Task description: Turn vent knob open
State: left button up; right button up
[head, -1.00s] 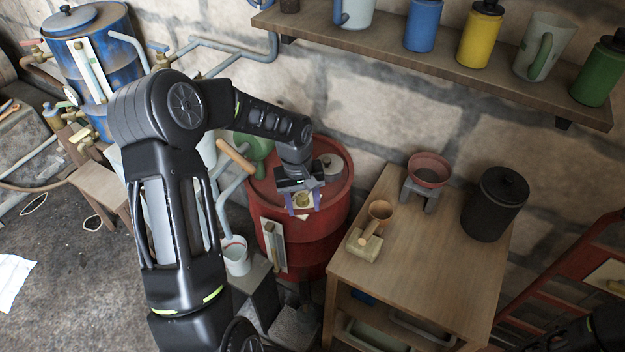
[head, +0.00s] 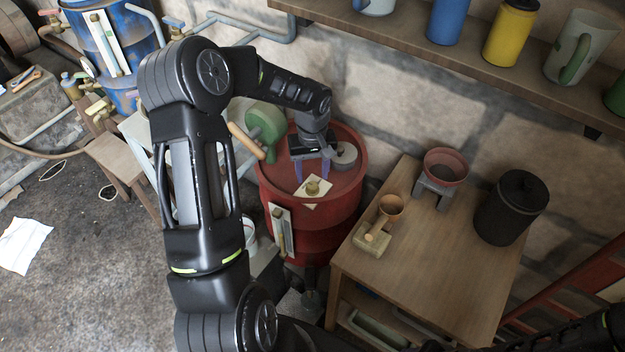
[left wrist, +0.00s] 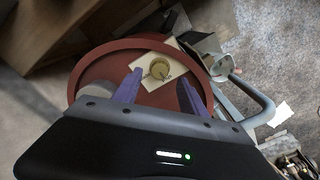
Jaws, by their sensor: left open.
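The vent knob (head: 313,187) is a small brass-yellow knob on a pale square plate (head: 304,194) on top of the red drum (head: 338,225). In the left wrist view the knob (left wrist: 160,68) and its plate (left wrist: 143,78) lie ahead of the fingertips. My left gripper (head: 311,175) is open over the drum lid, its purple fingers apart and nothing between them. In the left wrist view the gripper (left wrist: 158,86) has a finger on either side, short of the knob. Whether the fingers touch the lid cannot be told. My right gripper is not in view.
A grey cylinder (head: 343,155) stands on the drum lid behind the gripper. A wooden table (head: 440,245) with a red bowl (head: 446,166) and black canister (head: 511,207) stands right.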

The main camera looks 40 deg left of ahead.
aim_at(313, 185)
pick_arm(q)
jog(key=shift+f, duration=2.2)
jog(key=shift+c, duration=0.4)
grip_shut()
